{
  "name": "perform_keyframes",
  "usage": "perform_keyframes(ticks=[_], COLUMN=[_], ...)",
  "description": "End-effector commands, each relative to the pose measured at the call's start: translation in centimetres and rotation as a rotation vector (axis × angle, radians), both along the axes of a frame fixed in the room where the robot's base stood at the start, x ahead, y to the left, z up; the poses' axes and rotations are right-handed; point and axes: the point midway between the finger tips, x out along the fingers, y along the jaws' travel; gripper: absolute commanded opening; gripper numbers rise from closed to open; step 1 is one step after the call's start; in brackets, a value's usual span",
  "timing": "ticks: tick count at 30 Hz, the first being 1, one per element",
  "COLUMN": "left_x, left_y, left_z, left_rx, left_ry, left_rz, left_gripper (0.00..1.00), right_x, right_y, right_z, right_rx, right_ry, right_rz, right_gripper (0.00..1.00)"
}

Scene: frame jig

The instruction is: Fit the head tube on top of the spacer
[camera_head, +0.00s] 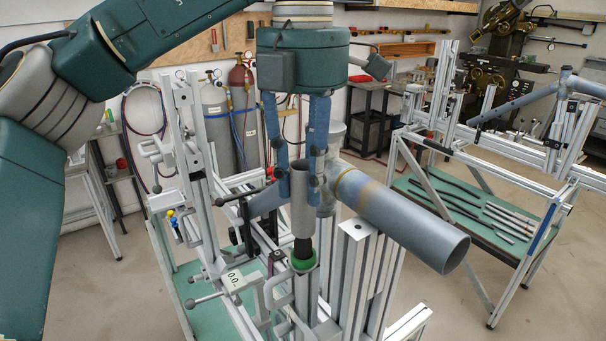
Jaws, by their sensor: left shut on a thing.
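The head tube (302,212) is a short grey cylinder, upright, in the middle of the head view. My left gripper (300,184) reaches down from above and is shut on it, with blue fingers on either side. Directly below the tube, a black tapered piece (303,250) stands in a green ring (303,264) on the jig post. I cannot tell which of these is the spacer. The tube's lower end lines up with the black piece; whether they touch is unclear. My right gripper is not in view.
A large grey-blue tube (405,222) juts out to the right close behind the head tube. Aluminium jig posts and clamps (232,281) crowd around it. A second frame stand (500,160) with a green shelf is at right. Gas cylinders (216,125) stand behind.

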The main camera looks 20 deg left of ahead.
Motion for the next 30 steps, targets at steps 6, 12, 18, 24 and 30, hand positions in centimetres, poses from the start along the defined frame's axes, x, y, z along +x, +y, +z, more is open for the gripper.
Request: perform_keyframes(ticks=[6, 12, 18, 24, 30], left_x=[0.0, 0.0, 0.0, 0.0, 0.0], left_y=[0.0, 0.0, 0.0, 0.0, 0.0], left_z=[0.0, -0.3, -0.7, -1.1, -1.5], left_rx=[0.000, 0.000, 0.000, 0.000, 0.000], left_ry=[0.000, 0.000, 0.000, 0.000, 0.000], left_rz=[0.000, 0.000, 0.000, 0.000, 0.000], left_gripper=[0.00, 0.00, 0.00, 0.00, 0.00], right_x=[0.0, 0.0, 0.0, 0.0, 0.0], right_y=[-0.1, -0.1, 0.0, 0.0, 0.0], right_z=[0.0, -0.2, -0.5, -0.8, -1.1], right_rx=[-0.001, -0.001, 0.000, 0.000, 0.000], right_ry=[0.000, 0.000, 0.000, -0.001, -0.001], right_rz=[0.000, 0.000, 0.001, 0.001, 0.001], right_gripper=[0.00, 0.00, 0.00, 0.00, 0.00])
